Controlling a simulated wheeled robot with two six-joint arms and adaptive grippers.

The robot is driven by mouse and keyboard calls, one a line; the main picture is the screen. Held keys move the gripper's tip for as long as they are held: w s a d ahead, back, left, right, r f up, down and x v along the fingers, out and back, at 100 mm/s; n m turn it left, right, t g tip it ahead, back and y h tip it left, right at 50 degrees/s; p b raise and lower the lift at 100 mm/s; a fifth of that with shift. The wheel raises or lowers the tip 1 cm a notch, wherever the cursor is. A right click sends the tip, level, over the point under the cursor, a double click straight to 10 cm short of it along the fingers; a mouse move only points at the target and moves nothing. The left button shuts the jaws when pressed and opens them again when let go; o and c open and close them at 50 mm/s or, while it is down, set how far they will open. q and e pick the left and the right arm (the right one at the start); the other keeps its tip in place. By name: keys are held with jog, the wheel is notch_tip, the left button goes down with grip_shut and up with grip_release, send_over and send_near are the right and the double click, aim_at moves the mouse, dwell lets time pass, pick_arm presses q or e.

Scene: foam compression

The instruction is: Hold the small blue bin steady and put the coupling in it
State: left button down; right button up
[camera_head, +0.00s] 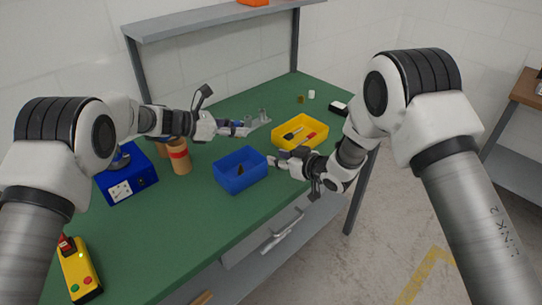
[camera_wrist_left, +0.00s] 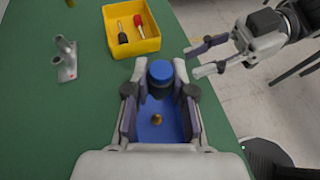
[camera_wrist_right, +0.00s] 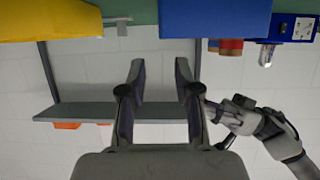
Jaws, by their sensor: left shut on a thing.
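The small blue bin (camera_head: 232,184) stands on the green table with a small brass-coloured piece (camera_wrist_left: 157,118) inside it. My left gripper (camera_head: 242,128) is above the table at the bin's far side. It is shut on a blue cylinder (camera_wrist_left: 161,72), which looks like the coupling; in the left wrist view the bin shows below and between the fingers. My right gripper (camera_head: 276,161) is beside the bin's right side. In the right wrist view its fingers (camera_wrist_right: 160,70) are apart with nothing between them, and the bin's wall (camera_wrist_right: 215,18) is just beyond; contact cannot be told.
A yellow bin (camera_head: 312,144) with black and red-handled tools stands right of the blue bin. A grey metal fixture (camera_wrist_left: 66,62) is behind. A blue box (camera_head: 128,190), cardboard tubes (camera_head: 180,165) and a yellow button box (camera_head: 80,272) stand left. The table front is clear.

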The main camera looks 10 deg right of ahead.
aim_at(258, 153)
jog(key=x, duration=1.1)
jog(key=shift+f, duration=0.1)
grip_shut()
